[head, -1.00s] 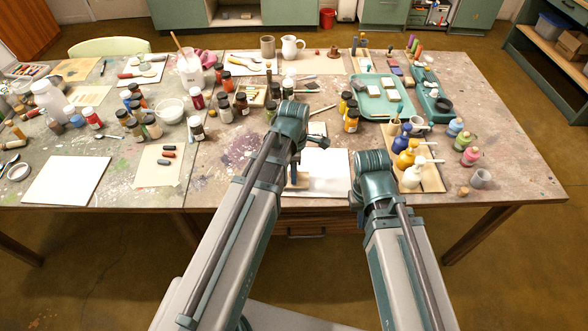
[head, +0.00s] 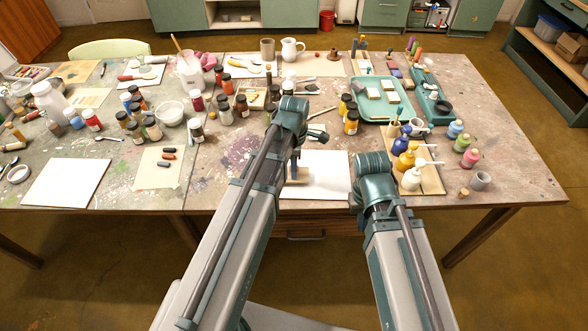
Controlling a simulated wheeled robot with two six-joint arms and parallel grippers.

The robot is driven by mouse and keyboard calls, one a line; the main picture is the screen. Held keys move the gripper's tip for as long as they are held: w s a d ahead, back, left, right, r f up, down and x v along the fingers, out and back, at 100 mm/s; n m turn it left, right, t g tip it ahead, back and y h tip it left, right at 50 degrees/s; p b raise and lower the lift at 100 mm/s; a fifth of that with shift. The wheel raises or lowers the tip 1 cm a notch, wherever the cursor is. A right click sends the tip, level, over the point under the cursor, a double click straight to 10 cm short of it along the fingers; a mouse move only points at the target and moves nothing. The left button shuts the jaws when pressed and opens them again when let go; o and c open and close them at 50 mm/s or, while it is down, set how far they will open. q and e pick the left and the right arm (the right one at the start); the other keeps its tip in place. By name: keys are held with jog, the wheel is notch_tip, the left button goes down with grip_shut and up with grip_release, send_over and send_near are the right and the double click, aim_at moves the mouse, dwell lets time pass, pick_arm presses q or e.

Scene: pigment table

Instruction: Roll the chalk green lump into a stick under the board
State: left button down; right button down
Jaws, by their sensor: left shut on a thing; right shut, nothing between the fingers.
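A small tan board (head: 303,180) lies low over the white sheet (head: 328,172) at the front middle of the table. The chalk green lump cannot be seen; the board and my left arm cover part of the sheet. The right part of the sheet is bare. My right arm reaches in beside the sheet's right edge, and its fingers are hidden behind its own wrist.
Yellow and white pump bottles (head: 413,178) stand on a wooden board close to my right arm. Dark-lidded jars (head: 351,122) stand behind the sheet. A paper with small pigment sticks (head: 164,164) and another white sheet (head: 66,184) lie to the left.

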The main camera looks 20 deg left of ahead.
pick_arm(q)
jog(key=shift+w, duration=0.15)
jog(key=shift+w+a, duration=0.2)
jog(key=shift+w, duration=0.4)
jog(key=shift+w+a, duration=0.15)
jog(key=shift+w, duration=0.5)
jog(key=shift+s, duration=0.15)
jog(key=shift+s+d, duration=0.2)
jog(key=shift+s, duration=0.4)
